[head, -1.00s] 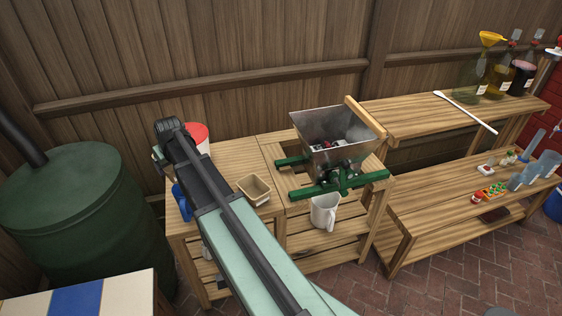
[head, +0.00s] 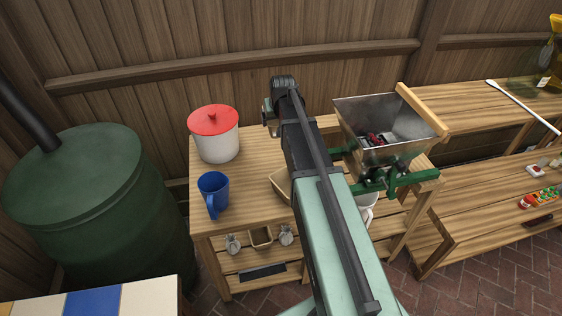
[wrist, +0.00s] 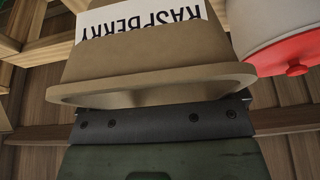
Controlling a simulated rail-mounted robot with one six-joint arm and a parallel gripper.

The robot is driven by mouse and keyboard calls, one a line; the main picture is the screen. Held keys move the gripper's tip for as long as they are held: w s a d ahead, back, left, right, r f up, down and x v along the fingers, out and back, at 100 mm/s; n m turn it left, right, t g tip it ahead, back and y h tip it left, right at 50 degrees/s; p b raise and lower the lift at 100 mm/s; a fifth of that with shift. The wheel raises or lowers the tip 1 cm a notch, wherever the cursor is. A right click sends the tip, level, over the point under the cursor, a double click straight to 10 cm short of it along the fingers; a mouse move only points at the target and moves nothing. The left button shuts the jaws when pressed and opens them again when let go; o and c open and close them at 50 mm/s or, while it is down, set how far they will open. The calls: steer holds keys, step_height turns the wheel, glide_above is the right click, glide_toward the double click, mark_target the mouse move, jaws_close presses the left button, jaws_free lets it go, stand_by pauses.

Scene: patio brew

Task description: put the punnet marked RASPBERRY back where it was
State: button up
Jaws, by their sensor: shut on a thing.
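The punnet marked RASPBERRY (wrist: 150,65) is a tan tub with a white label, close up in the wrist view. The label reads upside down there, with the rim low in the picture. My gripper (wrist: 160,122) is shut on the punnet at its rim side. A third tan punnet (head: 261,239) sits on the shelf below.
A white pot with a red lid (head: 213,135) and a blue mug (head: 212,192) stand on the table's left. The metal hopper (head: 385,140) on its green frame is right of my arm, with dark and red bits inside. Bare tabletop (head: 250,190) lies between mug and arm.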

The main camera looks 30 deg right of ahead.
step_height(320, 180, down, 17)
steer(key=b, duration=1.4)
steer(key=shift+f+b, duration=0.1)
steer(key=shift+b, duration=0.3)
steer(key=o, duration=0.7)
steer(key=shift+r, duration=0.2)
steer(key=shift+r+p, duration=0.35)
steer(key=shift+p, duration=0.2)
steer(key=p+v, duration=1.1)
steer(key=v, duration=0.1)
steer(key=s+a+n+g, duration=0.1)
steer(key=s+a, duration=0.5)
steer(key=s+a+f+n+g, duration=0.1)
steer(key=s+a+g, duration=0.1)
steer(key=s+a, duration=0.4)
steer(key=s+a+f+g+y, duration=0.1)
steer(key=s+a, duration=0.6)
steer(key=s, duration=0.1)
steer(key=shift+s+n, duration=0.15)
steer(key=shift+n, duration=0.25)
